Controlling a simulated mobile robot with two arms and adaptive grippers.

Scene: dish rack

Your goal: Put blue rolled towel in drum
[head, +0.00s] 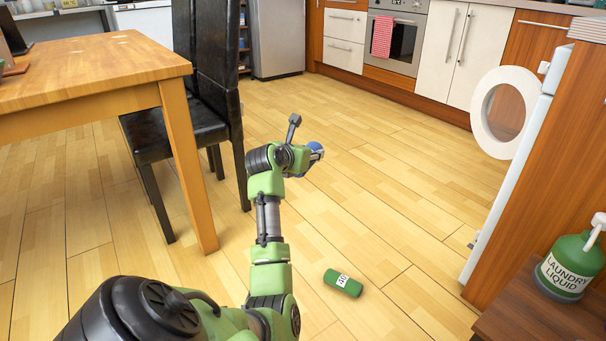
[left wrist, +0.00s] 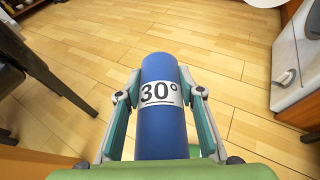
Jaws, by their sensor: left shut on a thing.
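My left gripper (head: 312,152) is shut on the blue rolled towel (head: 316,147) and holds it above the floor in the middle of the room. In the left wrist view the blue towel (left wrist: 163,115) lies lengthwise between the two fingers of the gripper (left wrist: 160,100), with a white "30°" label facing the camera. The washing machine's round white door (head: 478,112) stands open at the right in the head view. The drum itself is hidden from this angle. My right gripper is not in view.
A green roll (head: 343,283) with a white label lies on the floor. A green laundry liquid bottle (head: 570,262) stands on a dark wooden surface at lower right. A wooden table (head: 90,65) and black chair (head: 210,80) stand left.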

